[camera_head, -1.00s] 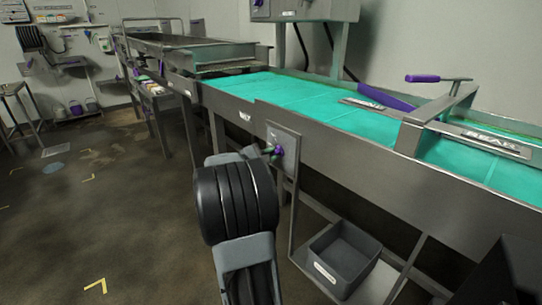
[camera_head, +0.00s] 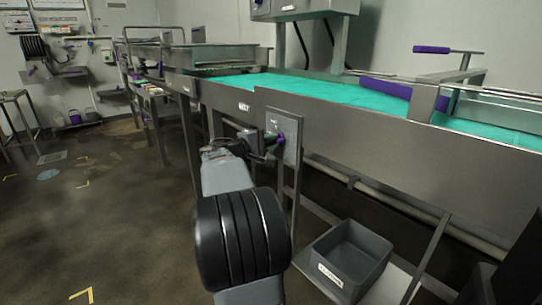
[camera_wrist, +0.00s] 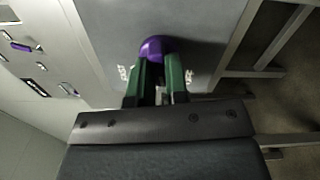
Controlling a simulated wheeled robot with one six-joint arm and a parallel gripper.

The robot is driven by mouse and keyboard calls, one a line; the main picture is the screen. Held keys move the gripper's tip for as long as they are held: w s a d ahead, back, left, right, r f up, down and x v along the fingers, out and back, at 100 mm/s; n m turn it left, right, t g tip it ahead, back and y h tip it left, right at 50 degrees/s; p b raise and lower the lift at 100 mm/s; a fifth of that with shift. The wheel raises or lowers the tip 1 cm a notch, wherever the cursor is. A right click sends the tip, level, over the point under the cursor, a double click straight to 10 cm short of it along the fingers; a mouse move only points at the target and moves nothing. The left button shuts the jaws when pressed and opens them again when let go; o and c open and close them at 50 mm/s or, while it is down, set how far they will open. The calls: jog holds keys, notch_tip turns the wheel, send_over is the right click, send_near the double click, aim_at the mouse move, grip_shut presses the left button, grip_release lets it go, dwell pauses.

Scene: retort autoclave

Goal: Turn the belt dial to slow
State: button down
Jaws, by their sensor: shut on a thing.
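The belt dial (camera_head: 281,139) is a purple knob on a grey metal panel (camera_head: 291,128) fixed to the front of the conveyor. It also shows in the wrist view (camera_wrist: 153,48), between my green fingers. My gripper (camera_head: 272,142) is shut on the dial from the front. In the wrist view my gripper (camera_wrist: 160,68) has one finger on each side of the knob.
The conveyor with its teal belt (camera_head: 330,91) runs above the panel. A purple-handled bar (camera_head: 445,50) stands at its right. A grey bin (camera_head: 345,262) sits on a low shelf below right. The floor at left is open.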

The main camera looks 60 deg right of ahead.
jog(key=m+b, duration=0.3)
jog(key=shift+f+b, duration=0.15)
jog(key=shift+b, duration=0.15)
dwell(0.3)
jog(key=c, duration=1.1)
grip_release()
jog(key=p+v, duration=0.2)
jog(key=v, duration=1.2)
jog(key=shift+r+p, duration=0.2)
jog(key=shift+p, duration=0.15)
jog(key=shift+d, duration=0.1)
